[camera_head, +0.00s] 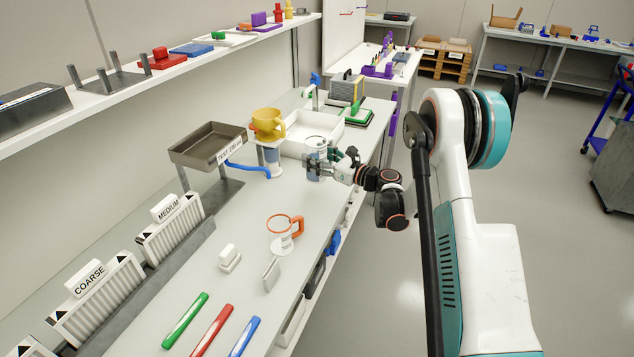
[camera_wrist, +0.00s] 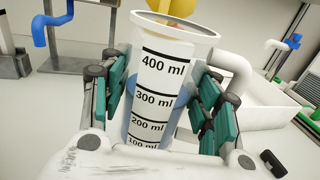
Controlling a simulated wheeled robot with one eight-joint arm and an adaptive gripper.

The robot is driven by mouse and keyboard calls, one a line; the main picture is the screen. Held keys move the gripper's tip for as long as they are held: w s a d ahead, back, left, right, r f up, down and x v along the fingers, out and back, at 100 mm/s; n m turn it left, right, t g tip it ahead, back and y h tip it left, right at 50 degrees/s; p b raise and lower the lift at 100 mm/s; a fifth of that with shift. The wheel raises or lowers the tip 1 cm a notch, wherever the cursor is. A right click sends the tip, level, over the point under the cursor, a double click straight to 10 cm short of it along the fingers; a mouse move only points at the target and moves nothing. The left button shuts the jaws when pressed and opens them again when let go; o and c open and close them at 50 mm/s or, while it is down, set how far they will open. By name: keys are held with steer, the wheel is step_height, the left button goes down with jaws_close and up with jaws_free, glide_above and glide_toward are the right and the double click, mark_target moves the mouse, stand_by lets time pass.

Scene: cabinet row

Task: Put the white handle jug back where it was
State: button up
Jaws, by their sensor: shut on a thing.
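The white handle jug (camera_head: 317,144) is a clear measuring cup with a white rim. In the wrist view the jug (camera_wrist: 165,85) stands nearly upright, with black marks from 100 ml to 400 ml facing me and its white handle (camera_wrist: 232,68) at the right. My gripper (camera_head: 317,166) is shut around the jug's body; in the wrist view its green-padded fingers (camera_wrist: 160,100) press on both sides. The jug's base is hidden, so I cannot tell whether it touches the bench. An orange-handled jug (camera_head: 284,240) stands nearer on the bench.
A white basin (camera_head: 293,133) lies just behind. A grey tray (camera_head: 207,147) with a blue spout (camera_head: 248,169) is left. Red, green and blue sticks (camera_head: 212,331) lie in front. Bench between is partly clear.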

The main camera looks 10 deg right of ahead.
mark_target(325, 178)
steer(key=shift+f+b, duration=1.1)
steer(key=shift+f, duration=2.4)
steer(key=shift+f, duration=0.15)
steer(key=o, duration=1.5)
steer(key=shift+s+d, duration=0.2)
steer(key=shift+d, duration=0.05)
steer(key=p+v, duration=0.3)
steer(key=v, duration=0.8)
steer(key=shift+s, duration=0.2)
